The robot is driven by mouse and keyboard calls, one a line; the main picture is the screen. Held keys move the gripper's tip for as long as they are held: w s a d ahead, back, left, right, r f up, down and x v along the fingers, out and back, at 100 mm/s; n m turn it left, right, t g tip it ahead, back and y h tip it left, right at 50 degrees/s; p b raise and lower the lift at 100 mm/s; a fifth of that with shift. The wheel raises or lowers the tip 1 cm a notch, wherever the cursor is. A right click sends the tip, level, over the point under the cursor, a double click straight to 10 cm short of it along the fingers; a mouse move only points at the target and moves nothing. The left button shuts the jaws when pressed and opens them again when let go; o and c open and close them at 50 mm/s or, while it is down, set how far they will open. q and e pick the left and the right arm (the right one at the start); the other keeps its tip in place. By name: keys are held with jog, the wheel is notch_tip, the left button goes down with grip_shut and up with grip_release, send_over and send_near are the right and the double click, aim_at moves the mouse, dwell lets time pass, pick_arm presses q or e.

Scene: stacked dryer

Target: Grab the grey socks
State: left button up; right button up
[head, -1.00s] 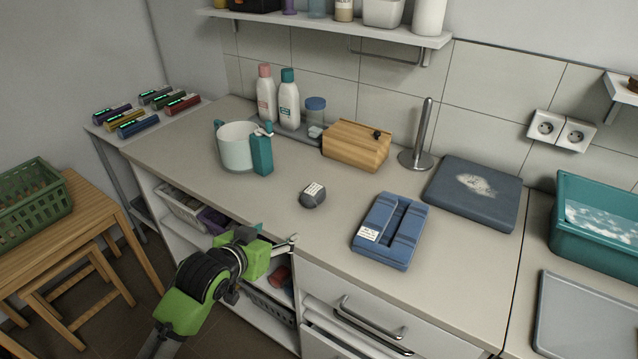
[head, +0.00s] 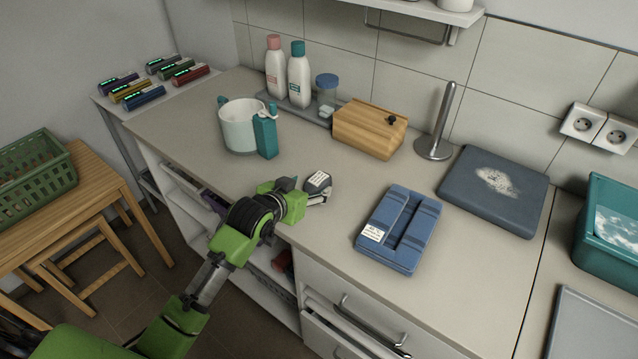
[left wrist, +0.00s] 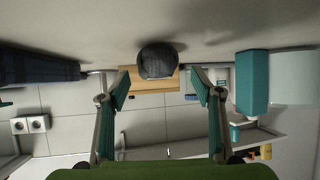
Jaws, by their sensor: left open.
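The grey socks (head: 319,181) are a small dark rolled bundle with a white label, lying on the countertop near its front edge. My left gripper (head: 308,191) is open right beside them, on their near side, and partly covers their lower edge in the head view. In the left wrist view, which is upside down, the socks (left wrist: 157,62) sit centred between and beyond the two spread fingers of the gripper (left wrist: 162,90). Nothing is held. I cannot tell whether a finger touches the socks. My right gripper is not in view.
A folded blue item (head: 399,230) with a label lies to the right. A white pot (head: 240,128) and a teal box (head: 265,134) stand behind left. A wooden box (head: 369,130) and a metal holder (head: 440,125) stand at the back. The counter around the socks is clear.

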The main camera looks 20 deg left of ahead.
aim_at(319, 184)
pick_arm(q)
jog(key=shift+p+x, duration=0.35)
jog(key=shift+x, duration=0.45)
jog(key=w, duration=0.1)
jog(key=w+d+f, duration=0.1)
jog(key=shift+w+d+f+p, duration=0.15)
jog(key=shift+w+f+p, duration=0.1)
jog(key=shift+w+p, duration=0.05)
jog(key=shift+w+f, duration=0.25)
jog(key=shift+w, duration=0.1)
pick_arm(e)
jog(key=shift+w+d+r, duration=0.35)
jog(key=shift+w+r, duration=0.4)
pick_arm(q)
jog(key=c, duration=1.3)
